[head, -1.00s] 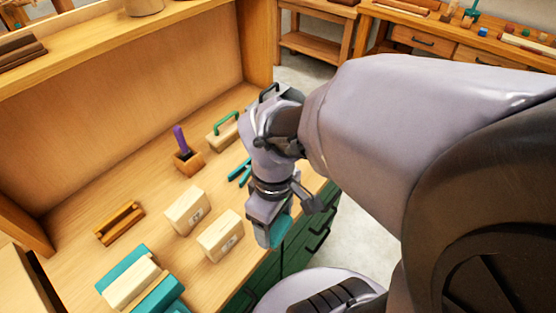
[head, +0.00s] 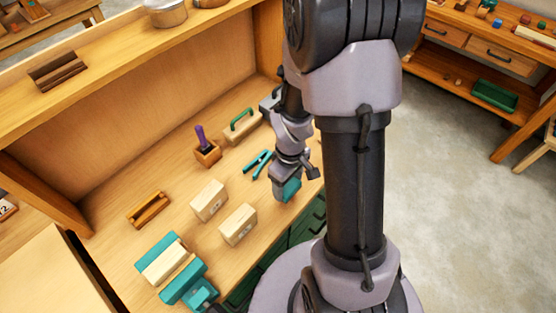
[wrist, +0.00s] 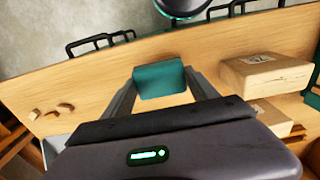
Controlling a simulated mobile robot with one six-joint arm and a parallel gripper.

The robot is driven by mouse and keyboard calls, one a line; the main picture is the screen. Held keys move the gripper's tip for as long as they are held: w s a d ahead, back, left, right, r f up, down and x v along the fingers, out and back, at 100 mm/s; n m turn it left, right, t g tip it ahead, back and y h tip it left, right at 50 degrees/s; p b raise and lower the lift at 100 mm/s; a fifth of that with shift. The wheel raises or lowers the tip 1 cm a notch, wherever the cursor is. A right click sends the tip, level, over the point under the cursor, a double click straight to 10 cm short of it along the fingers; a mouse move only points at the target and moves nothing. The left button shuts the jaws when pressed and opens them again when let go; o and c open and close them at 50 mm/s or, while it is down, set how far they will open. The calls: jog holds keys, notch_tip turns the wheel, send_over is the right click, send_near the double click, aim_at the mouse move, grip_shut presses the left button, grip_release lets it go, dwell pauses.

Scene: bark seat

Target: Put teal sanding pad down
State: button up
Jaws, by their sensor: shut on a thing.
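The teal sanding pad (wrist: 160,80) is between the two fingers of my gripper (wrist: 163,92) in the wrist view, with the wooden workbench top (wrist: 215,52) behind it. My gripper is shut on it. In the head view the pad (head: 291,189) shows at the end of my gripper (head: 284,190), near the bench's front edge. I cannot tell whether the pad touches the bench top.
Two pale wooden blocks (head: 209,200) (head: 238,225) stand left of my gripper. Teal pliers (head: 258,163), a green-handled block (head: 242,124) and a small box with a purple-handled tool (head: 206,150) lie behind. A teal vise (head: 185,283) is at the front left.

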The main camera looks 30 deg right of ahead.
jog(key=w, duration=0.2)
jog(key=shift+w+d+f, duration=0.3)
jog(key=shift+w+d, duration=0.05)
jog(key=shift+d, duration=0.05)
notch_tip(320, 180, down, 4)
jog(key=shift+r+b, duration=0.25)
jog(key=shift+b, duration=0.7)
jog(key=shift+r, duration=0.15)
jog(key=o, duration=1.4)
jog(key=shift+f, duration=0.2)
jog(key=shift+o, duration=0.2)
jog(key=shift+r, duration=0.1)
